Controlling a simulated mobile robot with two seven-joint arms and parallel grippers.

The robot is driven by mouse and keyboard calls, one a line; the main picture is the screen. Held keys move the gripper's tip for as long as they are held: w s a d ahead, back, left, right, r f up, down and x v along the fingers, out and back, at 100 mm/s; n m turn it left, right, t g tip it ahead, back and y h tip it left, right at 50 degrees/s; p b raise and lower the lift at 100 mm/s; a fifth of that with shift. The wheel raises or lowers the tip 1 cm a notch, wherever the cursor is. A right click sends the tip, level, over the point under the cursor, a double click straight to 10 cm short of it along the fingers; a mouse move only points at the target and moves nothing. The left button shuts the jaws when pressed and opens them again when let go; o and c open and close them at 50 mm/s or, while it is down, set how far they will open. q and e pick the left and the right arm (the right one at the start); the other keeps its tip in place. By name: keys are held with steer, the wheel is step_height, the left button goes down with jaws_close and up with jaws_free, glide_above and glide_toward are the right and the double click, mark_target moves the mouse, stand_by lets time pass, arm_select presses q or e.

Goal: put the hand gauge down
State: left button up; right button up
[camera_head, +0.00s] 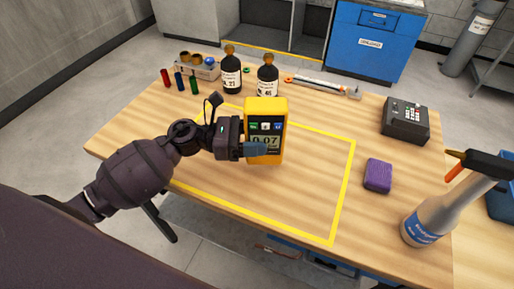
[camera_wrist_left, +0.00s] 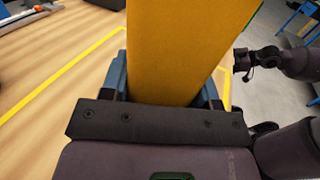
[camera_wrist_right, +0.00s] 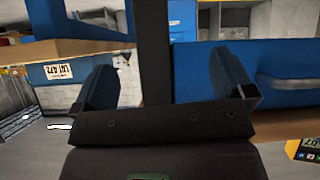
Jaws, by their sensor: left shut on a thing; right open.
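The hand gauge (camera_head: 265,106) is a yellow box with a display and small buttons. It is upright over the yellow taped rectangle (camera_head: 343,197) on the wooden table. My left gripper (camera_head: 256,150) is shut on its lower part. In the left wrist view the gauge's plain yellow side (camera_wrist_left: 185,50) stands between the blue fingers (camera_wrist_left: 165,85). I cannot tell whether its base touches the table. A corner of the gauge (camera_wrist_right: 304,150) shows in the right wrist view. My right gripper (camera_wrist_right: 165,88) is open and empty, and out of the head view.
Two brown bottles (camera_head: 231,75) (camera_head: 268,78) stand behind the gauge, near small coloured vials (camera_head: 180,82). A dark keypad device (camera_head: 405,120), a purple sponge (camera_head: 378,175) and a spray bottle (camera_head: 430,217) are at the right. The taped area right of the gauge is clear.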

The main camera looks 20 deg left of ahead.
arm_select(q)
step_height(320, 180, down, 3)
steer(key=shift+f, duration=0.4)
steer(key=shift+b, duration=0.35)
steer(key=shift+f, duration=0.2)
steer(key=o, duration=1.2)
